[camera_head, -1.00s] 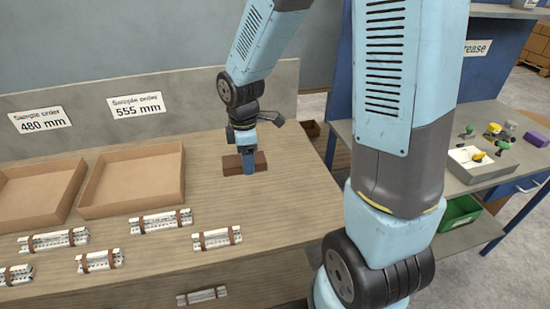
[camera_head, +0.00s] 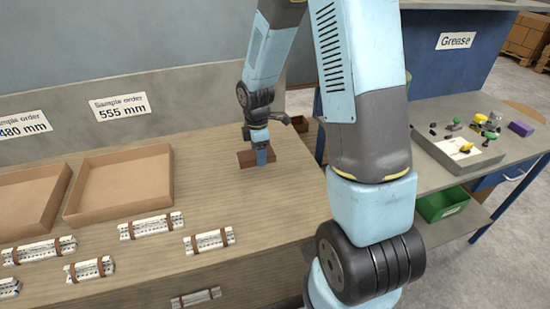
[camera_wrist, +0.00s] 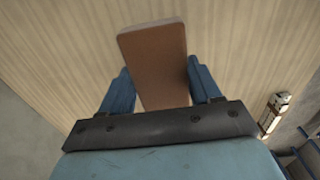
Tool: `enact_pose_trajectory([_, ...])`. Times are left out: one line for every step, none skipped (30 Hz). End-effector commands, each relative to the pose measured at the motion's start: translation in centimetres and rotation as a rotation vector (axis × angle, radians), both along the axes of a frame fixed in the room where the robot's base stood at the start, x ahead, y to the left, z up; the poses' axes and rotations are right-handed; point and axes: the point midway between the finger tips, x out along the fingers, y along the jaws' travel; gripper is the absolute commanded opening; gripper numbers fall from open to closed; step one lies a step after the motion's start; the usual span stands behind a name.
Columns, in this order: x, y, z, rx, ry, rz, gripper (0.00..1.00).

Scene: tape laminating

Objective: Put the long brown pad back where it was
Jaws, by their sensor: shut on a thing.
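The long brown pad (camera_head: 246,158) is at the right part of the wooden bench, below the grey back panel. In the wrist view the brown pad (camera_wrist: 155,55) lies between the two blue fingers and extends out past their tips. My gripper (camera_head: 262,160) points down and is shut on the pad; in the wrist view its fingers (camera_wrist: 158,85) stand on both sides of it. The pad is at or just above the bench top; I cannot tell whether it touches. The finger in front hides part of it in the head view.
Two cardboard trays (camera_head: 68,211) (camera_head: 168,193) stand left on the bench (camera_head: 270,215), under sample order labels. Several strapped white bundles (camera_head: 152,226) lie in front. At right, a table (camera_head: 395,135) holds a grey tray (camera_head: 482,163), and a green bin (camera_head: 440,207) sits below. Bench around the pad is clear.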

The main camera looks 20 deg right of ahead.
Motion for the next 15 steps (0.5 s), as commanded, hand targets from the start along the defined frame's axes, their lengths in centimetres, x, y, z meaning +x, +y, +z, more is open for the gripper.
enact_pose_trajectory([0.3,-0.2,-0.5,0.000,0.001,0.000,0.24])
enact_pose_trajectory([0.4,-0.3,-0.7,0.000,0.001,0.000,0.24])
enact_pose_trajectory([0.5,-0.4,-0.9,0.000,0.001,0.001,0.24])
enact_pose_trajectory([0.6,-0.5,-1.1,0.000,0.001,0.001,0.24])
enact_pose_trajectory([0.7,-0.6,-1.1,0.000,0.000,0.001,0.24])
enact_pose_trajectory([0.7,-0.6,-1.2,0.000,0.000,0.001,0.24])
enact_pose_trajectory([0.8,-0.7,-1.3,0.000,0.000,0.001,0.24])
enact_pose_trajectory([0.9,-0.7,-1.4,0.000,0.000,0.001,0.24])
enact_pose_trajectory([1.0,-0.8,-1.6,0.000,0.000,0.001,0.24])
enact_pose_trajectory([1.1,-0.9,-1.8,0.000,0.000,0.001,0.24])
enact_pose_trajectory([1.2,-1.0,-2.0,0.000,0.000,0.001,0.24])
enact_pose_trajectory([1.2,-1.0,-2.5,0.000,0.001,0.003,0.24])
enact_pose_trajectory([1.1,-1.0,-2.9,0.000,0.002,0.003,0.24])
enact_pose_trajectory([1.1,-0.9,-3.3,0.000,0.003,0.003,0.24])
enact_pose_trajectory([1.1,-0.9,-3.8,0.000,0.002,0.003,0.24])
